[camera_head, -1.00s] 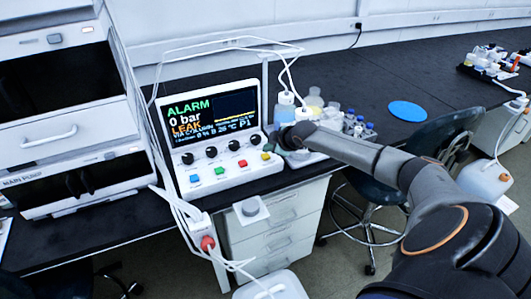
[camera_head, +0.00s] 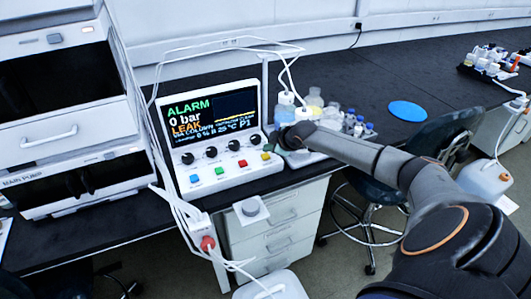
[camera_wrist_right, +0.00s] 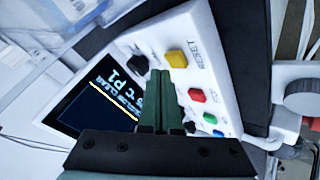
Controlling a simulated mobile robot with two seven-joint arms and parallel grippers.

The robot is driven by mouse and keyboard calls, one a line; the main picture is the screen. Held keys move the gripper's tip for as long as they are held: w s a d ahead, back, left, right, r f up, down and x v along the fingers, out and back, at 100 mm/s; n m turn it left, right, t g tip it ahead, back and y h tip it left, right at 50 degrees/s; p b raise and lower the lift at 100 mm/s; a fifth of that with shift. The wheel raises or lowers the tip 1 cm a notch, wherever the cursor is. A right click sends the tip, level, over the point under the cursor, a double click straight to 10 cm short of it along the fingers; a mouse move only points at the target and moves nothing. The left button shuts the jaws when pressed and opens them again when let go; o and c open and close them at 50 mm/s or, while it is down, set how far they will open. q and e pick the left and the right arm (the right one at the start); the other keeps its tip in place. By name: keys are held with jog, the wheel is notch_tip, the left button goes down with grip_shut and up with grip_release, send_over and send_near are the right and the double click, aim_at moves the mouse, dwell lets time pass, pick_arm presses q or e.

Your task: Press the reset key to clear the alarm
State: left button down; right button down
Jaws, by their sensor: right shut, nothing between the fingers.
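The control unit (camera_head: 219,179) is a white box with a lit screen (camera_head: 212,115) reading "ALARM", "0 bar" and "LEAK" in the head view. Its yellow reset key (camera_head: 265,156) is at the right end of a row of coloured keys. In the right wrist view the yellow key (camera_wrist_right: 177,58) sits beside the printed word RESET. My right gripper (camera_head: 279,141) is shut and empty, just right of the unit's panel. In the wrist view its fingertips (camera_wrist_right: 160,74) are close below the yellow key; I cannot tell whether they touch it. My left gripper is not in view.
Black knobs (camera_head: 234,145) and red (camera_head: 243,164), green (camera_head: 219,171) and blue (camera_head: 194,178) keys are close by. Bottles (camera_head: 314,97) stand behind my right gripper. White cables hang left of the unit.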

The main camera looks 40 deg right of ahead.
aim_at(268, 157)
dwell(0.7)
jog(key=shift+f, duration=0.45)
jog(key=shift+f, duration=0.55)
dwell(0.7)
jog(key=shift+r+p, duration=0.8)
jog(key=shift+r, duration=0.15)
notch_tip(268, 157, up, 5)
jog(key=p, duration=0.5)
jog(key=shift+r, duration=0.1)
